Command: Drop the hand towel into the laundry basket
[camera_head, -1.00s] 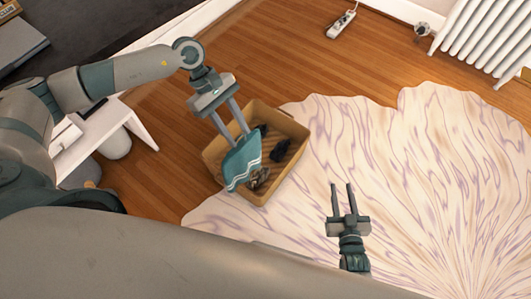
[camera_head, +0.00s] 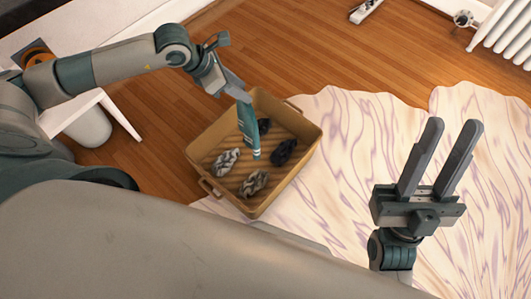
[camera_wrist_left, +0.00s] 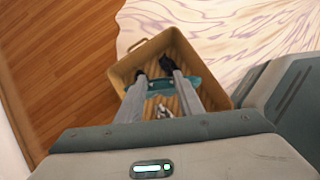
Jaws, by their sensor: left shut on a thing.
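The hand towel (camera_head: 249,127) is teal with pale stripes at its lower end. It hangs from my left gripper (camera_head: 243,97), which is shut on its upper end over the laundry basket. The tan laundry basket (camera_head: 203,150) stands on the floor with several dark and grey crumpled items inside. In the left wrist view the towel (camera_wrist_left: 158,86) lies between the fingertips, with the basket (camera_wrist_left: 126,70) below it. Whether the towel touches the basket floor I cannot tell. My right gripper (camera_head: 462,128) is open and empty, to the right of the basket.
A pale rug with purple veining (camera_head: 350,130) lies right of the basket, over a wooden floor (camera_head: 290,50). A white radiator (camera_head: 505,35) and a power strip (camera_head: 365,10) are at the back right. A white table (camera_head: 75,110) stands at the left.

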